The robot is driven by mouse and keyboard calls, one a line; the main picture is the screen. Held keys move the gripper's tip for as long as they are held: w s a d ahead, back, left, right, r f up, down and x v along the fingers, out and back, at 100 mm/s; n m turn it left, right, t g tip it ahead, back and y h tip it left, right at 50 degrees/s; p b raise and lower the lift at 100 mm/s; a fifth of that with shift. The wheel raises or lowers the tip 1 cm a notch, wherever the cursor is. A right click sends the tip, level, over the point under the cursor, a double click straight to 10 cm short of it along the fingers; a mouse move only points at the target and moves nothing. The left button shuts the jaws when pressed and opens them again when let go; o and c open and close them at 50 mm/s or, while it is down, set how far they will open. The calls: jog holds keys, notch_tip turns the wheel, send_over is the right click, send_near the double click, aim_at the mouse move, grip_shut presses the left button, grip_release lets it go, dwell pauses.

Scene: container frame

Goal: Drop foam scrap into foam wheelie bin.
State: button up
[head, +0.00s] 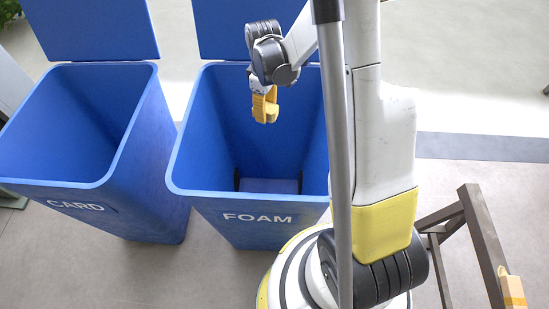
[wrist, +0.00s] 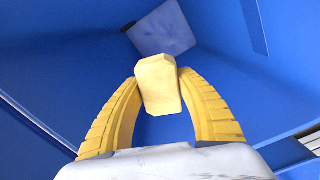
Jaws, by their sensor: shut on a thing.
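My gripper (wrist: 160,100) is shut on a pale yellow foam scrap (wrist: 158,82), held between its two yellow fingers in the wrist view. In the head view my gripper (head: 265,107) hangs over the open mouth of the blue bin marked FOAM (head: 258,218). The fingers point down, and the scrap cannot be told apart from them there. The FOAM bin's lid is up at the back. Its blue walls and a paler floor patch (wrist: 162,30) fill the wrist view.
A second blue bin marked CARD (head: 75,206) stands open to the left, close beside the FOAM bin. A dark metal frame (head: 482,235) with an orange-yellow block (head: 513,291) on it stands at the lower right. Open floor shows at the front left.

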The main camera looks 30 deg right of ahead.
jog(key=shift+f, duration=0.5)
jog(key=o, duration=0.8)
jog(key=shift+r, duration=0.1)
notch_tip(320, 180, up, 12)
